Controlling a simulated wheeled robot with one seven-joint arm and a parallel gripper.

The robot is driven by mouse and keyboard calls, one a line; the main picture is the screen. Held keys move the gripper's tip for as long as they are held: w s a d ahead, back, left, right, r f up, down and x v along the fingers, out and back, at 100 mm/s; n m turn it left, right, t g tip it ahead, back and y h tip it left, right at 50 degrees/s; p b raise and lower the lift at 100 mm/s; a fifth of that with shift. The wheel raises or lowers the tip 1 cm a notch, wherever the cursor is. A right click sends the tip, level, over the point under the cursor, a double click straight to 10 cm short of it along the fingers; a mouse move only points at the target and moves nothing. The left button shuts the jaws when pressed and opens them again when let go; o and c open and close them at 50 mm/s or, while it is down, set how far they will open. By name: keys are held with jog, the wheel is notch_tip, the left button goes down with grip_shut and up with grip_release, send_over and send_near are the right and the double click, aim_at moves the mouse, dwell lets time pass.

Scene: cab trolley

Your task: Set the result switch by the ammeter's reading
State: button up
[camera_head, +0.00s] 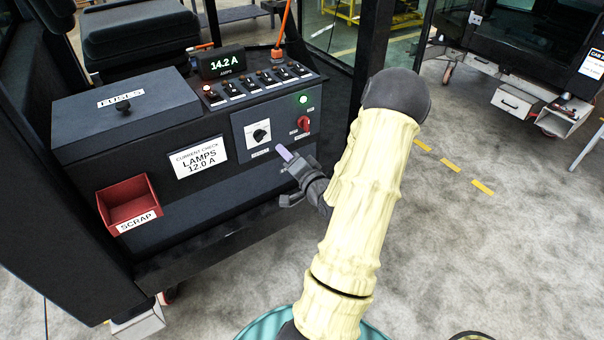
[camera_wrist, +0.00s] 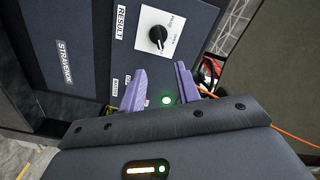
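The ammeter (camera_head: 221,63) on top of the cab console reads 14.2 A in green. A white card (camera_head: 198,157) on the console front says "CURRENT CHECK LAMPS 12.0 A". The result switch (camera_head: 260,135) is a black rotary knob on a white plate. It also shows in the wrist view (camera_wrist: 158,38), beside a RESULT label (camera_wrist: 121,24). The plate's small position words are hard to read. My gripper (camera_head: 284,160) is in front of the console, below and right of the knob. In the wrist view its purple fingers (camera_wrist: 163,78) are apart with nothing held, clear of the knob.
A red rotary switch (camera_head: 303,124) and a lit green lamp (camera_head: 303,99) share the panel. Several toggle switches (camera_head: 257,83) line the console top, with an orange lamp lit at the left. A fuses box (camera_head: 125,110) and red scrap bin (camera_head: 129,204) are left. Open floor lies right.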

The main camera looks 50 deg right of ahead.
jog(key=v, duration=0.7)
jog(key=shift+s+b, duration=0.2)
jog(key=shift+b, duration=0.25)
jog(key=w+a+n+g+y+p, duration=0.3)
jog(key=w+a+n+g, duration=0.45)
jog(key=a, duration=0.45)
jog(key=s+a+r+n+g+p, duration=0.2)
jog(key=s+a+r+n+g, duration=0.1)
jog(key=a, duration=0.6)
jog(key=s+a+r+n+g+y+p, duration=0.1)
jog(key=s+a+r+n+g, duration=0.2)
jog(key=s+a, duration=0.3)
jog(key=a+n+g, duration=0.1)
jog(key=a, duration=0.3)
jog(key=shift+s+p, duration=0.2)
jog(key=shift+p, duration=0.15)
